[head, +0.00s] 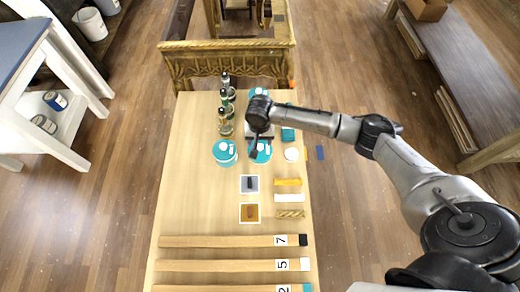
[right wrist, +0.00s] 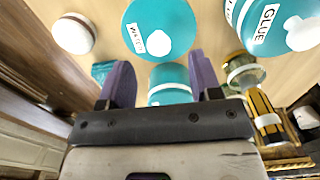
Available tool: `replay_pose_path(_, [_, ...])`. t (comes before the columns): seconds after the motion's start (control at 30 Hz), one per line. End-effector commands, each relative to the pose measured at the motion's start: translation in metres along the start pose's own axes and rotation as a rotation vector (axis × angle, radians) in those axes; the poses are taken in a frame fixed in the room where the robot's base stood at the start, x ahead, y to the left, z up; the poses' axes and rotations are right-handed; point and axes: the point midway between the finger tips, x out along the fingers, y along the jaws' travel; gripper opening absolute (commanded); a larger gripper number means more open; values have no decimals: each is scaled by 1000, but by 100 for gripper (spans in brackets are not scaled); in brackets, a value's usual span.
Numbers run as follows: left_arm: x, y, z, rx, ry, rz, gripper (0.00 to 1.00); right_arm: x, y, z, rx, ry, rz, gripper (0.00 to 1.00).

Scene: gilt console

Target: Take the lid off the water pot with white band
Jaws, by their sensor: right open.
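A teal pot (right wrist: 160,28) with a white knob and a label starting "WA" stands just beyond my right gripper in the right wrist view. In the head view this seems to be the teal pot (head: 262,153) beside the gripper. Its side is mostly hidden, so I cannot tell its band. Another teal pot (right wrist: 170,82) with a white stripe shows between the fingers; its label is not readable. A teal pot marked GLUE (right wrist: 250,22) stands at the right; it also shows in the head view (head: 225,152). My right gripper (head: 253,150) is open and empty. My left gripper is not in view.
Several bottles (head: 225,122) stand left of the gripper. A white round object (head: 291,154) and a teal box (head: 288,134) are at the right.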

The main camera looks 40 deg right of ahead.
Motion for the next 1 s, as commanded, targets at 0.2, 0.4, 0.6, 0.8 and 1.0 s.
replay_pose_path(0.2, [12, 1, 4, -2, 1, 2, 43, 22, 2, 0, 0, -1, 3, 58])
replay_pose_path(0.4, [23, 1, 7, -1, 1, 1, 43, 47, 2, -1, 0, 0, 2, 58])
replay_pose_path(0.6, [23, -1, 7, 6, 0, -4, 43, 50, 2, -1, -1, 1, 0, 58])
replay_pose_path(0.8, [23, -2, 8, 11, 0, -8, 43, 50, 2, 0, -1, 1, 1, 48])
replay_pose_path(1.0, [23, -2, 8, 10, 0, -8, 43, 50, 2, 0, -1, 1, 1, 28])
